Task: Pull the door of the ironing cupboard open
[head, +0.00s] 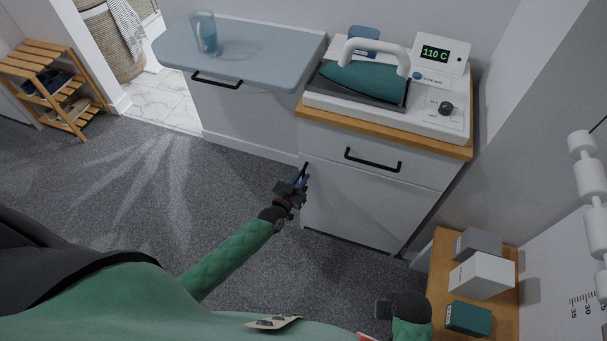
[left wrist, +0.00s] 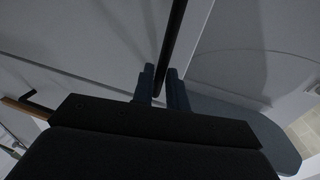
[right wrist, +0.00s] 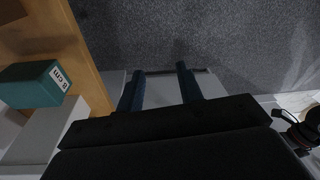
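The ironing cupboard (head: 365,195) is a white unit with a wooden top, a drawer above and a door (head: 350,208) below. The door looks shut in the head view. My left gripper (head: 301,178) is at the door's upper left edge. In the left wrist view, the dark bar of the door handle (left wrist: 174,35) runs between the close-set fingers of my left gripper (left wrist: 163,82). The fingers appear shut on it; the contact itself is dark. My right gripper (right wrist: 159,85) is open and empty, low beside the wooden shelf.
The drawer has a black handle (head: 373,160). An iron (head: 365,78) and a control box reading 110 C (head: 440,53) stand on top. A wooden shelf (head: 445,265) with boxes stands at right. Grey carpet (head: 150,195) lies clear to the left.

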